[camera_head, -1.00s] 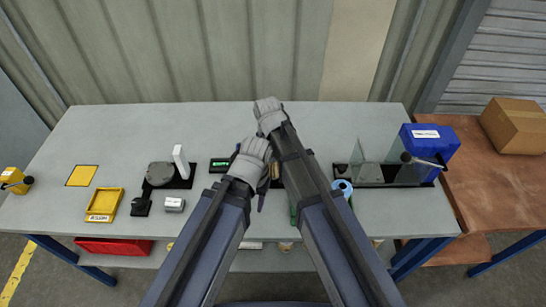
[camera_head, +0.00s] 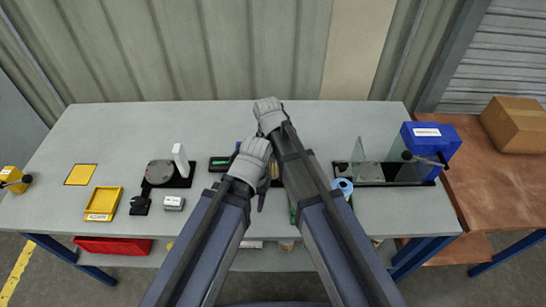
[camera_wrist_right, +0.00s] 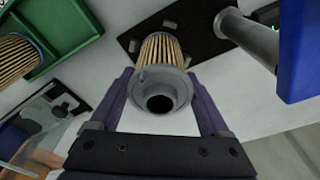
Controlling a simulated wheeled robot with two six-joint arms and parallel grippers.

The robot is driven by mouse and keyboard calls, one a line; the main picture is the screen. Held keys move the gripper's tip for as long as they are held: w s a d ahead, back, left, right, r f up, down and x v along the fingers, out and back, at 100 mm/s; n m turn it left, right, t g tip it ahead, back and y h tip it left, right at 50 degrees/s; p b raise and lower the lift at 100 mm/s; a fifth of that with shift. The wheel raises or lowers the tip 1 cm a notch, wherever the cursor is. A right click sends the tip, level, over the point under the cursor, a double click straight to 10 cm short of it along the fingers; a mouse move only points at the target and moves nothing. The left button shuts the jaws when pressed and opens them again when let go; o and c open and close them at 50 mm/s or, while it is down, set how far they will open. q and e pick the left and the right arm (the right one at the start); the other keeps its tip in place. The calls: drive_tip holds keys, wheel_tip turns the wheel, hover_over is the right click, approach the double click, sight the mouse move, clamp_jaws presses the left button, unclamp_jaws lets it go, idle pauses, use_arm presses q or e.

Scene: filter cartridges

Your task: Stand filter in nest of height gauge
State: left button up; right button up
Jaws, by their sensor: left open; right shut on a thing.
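In the right wrist view my right gripper (camera_wrist_right: 165,112) is shut on a filter (camera_wrist_right: 160,82), a tan pleated cylinder with a grey end cap and central hole facing the camera. The filter's far end is over a black base plate (camera_wrist_right: 200,22), among small grey nest blocks (camera_wrist_right: 133,45). I cannot tell whether it touches the plate. The gauge's grey column (camera_wrist_right: 247,32) and blue body (camera_wrist_right: 303,60) are at the right. In the head view my left gripper (camera_head: 252,182) is open beside the right forearm. The right gripper's fingers and the held filter are hidden there.
A green tray (camera_wrist_right: 62,50) holding another filter (camera_wrist_right: 14,57) is at the left of the wrist view. A small display box (camera_head: 220,163), a black stand with a round disc (camera_head: 159,172), a yellow tray (camera_head: 102,203) and a blue machine (camera_head: 431,140) stand on the bench.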

idle(0.3)
drive_tip(key=o, duration=1.3)
drive_tip(key=shift+c, duration=0.2)
use_arm(q)
drive_tip(key=shift+r+p, duration=0.95)
drive_tip(key=shift+p, duration=0.1)
use_arm(e)
drive_tip(key=shift+r, duration=1)
wheel_tip(320, 180, up, 6)
drive_tip(key=p, duration=0.6)
drive_tip(key=shift+r+p, duration=0.25)
drive_tip(key=shift+p, duration=0.05)
use_arm(q)
wheel_tip(320, 180, up, 6)
drive_tip(key=shift+r, duration=0.25)
